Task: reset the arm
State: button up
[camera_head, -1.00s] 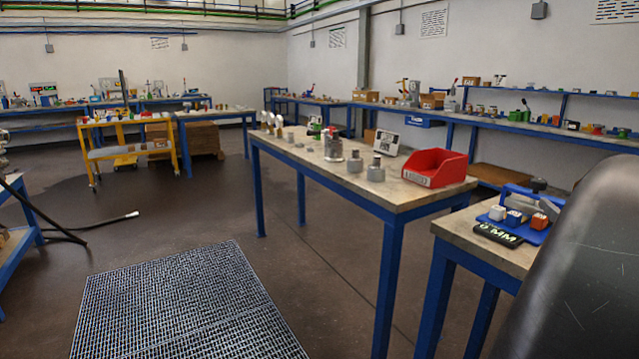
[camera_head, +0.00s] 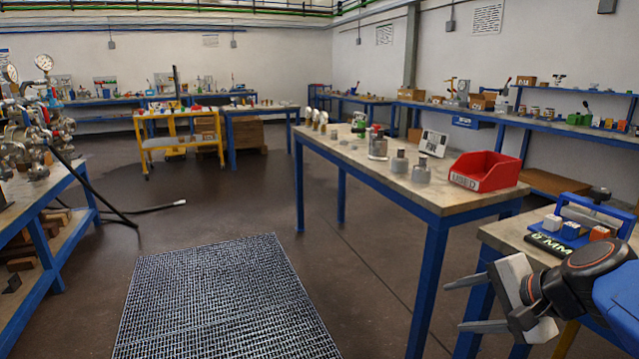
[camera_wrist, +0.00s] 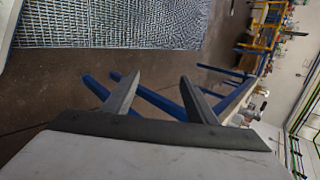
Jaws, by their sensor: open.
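My gripper (camera_head: 474,303) is at the lower right of the head view, with its two fingers apart and pointing left. Nothing is between the fingers. It is in front of the near right table and apart from the tabletop. In the wrist view my gripper (camera_wrist: 155,88) also shows its two fingers spread and empty, with the floor and blue table legs beyond them.
A long table (camera_head: 375,185) holds metal flanged vessels (camera_head: 398,163) and a red bin (camera_head: 487,171). The near right table (camera_head: 510,236) bears a blue tray (camera_head: 580,235) close to my arm. A left bench (camera_head: 50,215) carries gauges. The floor grating (camera_head: 225,300) is clear.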

jog(key=s+d+f+n+g+h, duration=0.1)
jog(key=s+f+n+g+h, duration=0.2)
jog(key=s+n, duration=0.7)
notch_tip(320, 180, down, 2)
jog(key=n+h, duration=0.1)
jog(key=n, duration=0.2)
jog(key=shift+n, duration=0.3)
jog(key=shift+s, duration=0.15)
dwell(1.2)
